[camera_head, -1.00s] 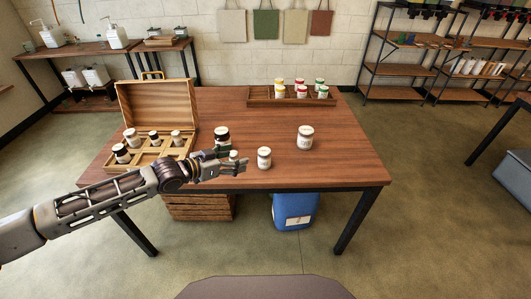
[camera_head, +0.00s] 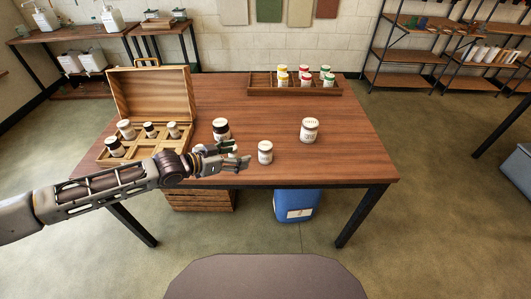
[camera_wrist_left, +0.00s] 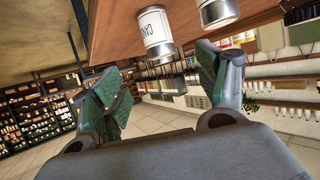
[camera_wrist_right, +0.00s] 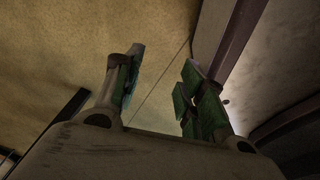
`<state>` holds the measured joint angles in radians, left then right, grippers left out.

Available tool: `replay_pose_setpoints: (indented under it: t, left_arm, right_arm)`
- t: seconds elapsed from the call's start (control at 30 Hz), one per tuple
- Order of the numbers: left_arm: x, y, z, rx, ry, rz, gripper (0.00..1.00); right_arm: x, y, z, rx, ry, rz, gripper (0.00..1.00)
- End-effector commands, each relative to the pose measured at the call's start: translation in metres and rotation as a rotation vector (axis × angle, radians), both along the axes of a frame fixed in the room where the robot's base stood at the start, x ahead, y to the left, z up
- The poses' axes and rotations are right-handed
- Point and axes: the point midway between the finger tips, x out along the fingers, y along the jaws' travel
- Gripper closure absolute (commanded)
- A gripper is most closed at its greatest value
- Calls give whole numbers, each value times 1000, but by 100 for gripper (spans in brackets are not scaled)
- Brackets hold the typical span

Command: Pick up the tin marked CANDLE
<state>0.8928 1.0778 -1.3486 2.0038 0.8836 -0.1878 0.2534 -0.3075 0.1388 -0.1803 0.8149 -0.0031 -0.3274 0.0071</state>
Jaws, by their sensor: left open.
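In the left wrist view, a tin with a white label reading "CAN…" (camera_wrist_left: 155,32) appears upside down at the table edge, ahead of my fingers; the rest of the word is turned away. It looks to be the small white tin (camera_head: 265,152) near the table's front edge in the head view, where its lettering is too small to read. My left gripper (camera_head: 243,157) is open and empty, just left of that tin and apart from it. It also shows in the left wrist view (camera_wrist_left: 165,80). My right gripper (camera_wrist_right: 160,88) is open and empty, seen only in its wrist view.
A larger white tin (camera_head: 310,131) stands right of it, and a dark-lidded tin (camera_head: 221,129) behind my left gripper. Another small tin there is partly hidden. An open wooden case (camera_head: 150,95) holds jars at left; a wooden rack (camera_head: 262,90) holds coloured-lid jars at back. The table's right side is clear.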

Motion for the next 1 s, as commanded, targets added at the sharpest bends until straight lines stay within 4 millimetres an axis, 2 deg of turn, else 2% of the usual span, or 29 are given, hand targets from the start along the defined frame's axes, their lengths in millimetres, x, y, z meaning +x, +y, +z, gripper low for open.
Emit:
replay_pose_setpoints:
  t: [0.27, 0.7, 1.0]
  left_arm:
    - [6, -7, -4, -2, 0, -1, 27]
    - [26, -33, -17, -1, 0, -1, 27]
    - [40, -50, -27, -1, 0, -1, 27]
  right_arm:
    - [2, 1, 0, 2, -3, 0, 60]
    - [13, 6, 1, 6, -11, -1, 60]
    - [12, 7, 0, 7, -8, -1, 60]
